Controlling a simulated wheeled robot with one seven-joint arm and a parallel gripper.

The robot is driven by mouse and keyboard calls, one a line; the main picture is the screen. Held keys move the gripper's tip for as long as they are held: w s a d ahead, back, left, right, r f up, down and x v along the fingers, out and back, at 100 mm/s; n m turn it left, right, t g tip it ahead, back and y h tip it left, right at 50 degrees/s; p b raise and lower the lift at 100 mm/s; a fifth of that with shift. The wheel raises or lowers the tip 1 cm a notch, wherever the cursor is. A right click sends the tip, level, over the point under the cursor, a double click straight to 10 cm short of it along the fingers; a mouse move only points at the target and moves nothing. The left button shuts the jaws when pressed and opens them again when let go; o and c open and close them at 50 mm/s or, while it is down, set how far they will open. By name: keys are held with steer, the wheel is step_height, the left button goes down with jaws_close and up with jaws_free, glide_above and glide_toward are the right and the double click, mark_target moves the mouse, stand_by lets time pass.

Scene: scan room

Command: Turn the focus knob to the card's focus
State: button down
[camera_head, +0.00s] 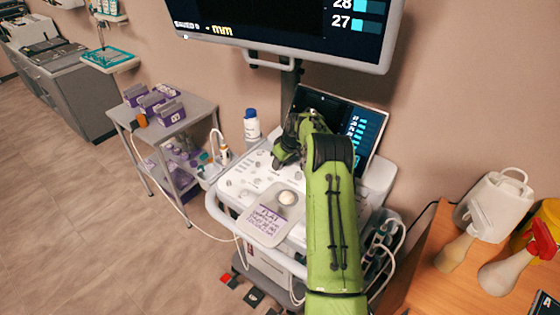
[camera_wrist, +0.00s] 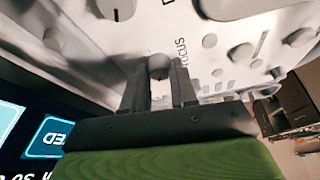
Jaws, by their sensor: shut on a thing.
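My gripper (camera_head: 283,158) reaches down onto the left part of the white scanner console (camera_head: 234,182). In the wrist view its two dark fingers (camera_wrist: 159,84) stand on either side of a small grey round knob (camera_wrist: 158,66) and are shut on it. The word "FOCUS" (camera_wrist: 182,52) is printed beside this knob. A card (camera_head: 262,222) with purple lettering lies at the front of the console; its small text is too blurred to read. The big wall screen (camera_head: 270,28) shows "28", "27" and "mm". My forearm hides part of the console and its smaller screen (camera_head: 362,128).
Other knobs (camera_wrist: 118,8) sit close to the fingers. A bottle (camera_head: 251,126) stands behind the console. A cart (camera_head: 190,118) with purple boxes is at left. A wooden table (camera_head: 440,285) with spray bottles is at right. Open floor lies at left.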

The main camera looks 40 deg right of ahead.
steer(key=shift+d+n+y+p, duration=0.1)
steer(key=shift+n+y+p, duration=0.2)
steer(key=shift+n, duration=0.6)
steer(key=c, duration=0.9)
jaws_free()
steer(key=p+v, duration=0.2)
steer(key=v, duration=1.3)
steer(key=shift+d+r, duration=0.1)
steer(key=shift+r, duration=0.3)
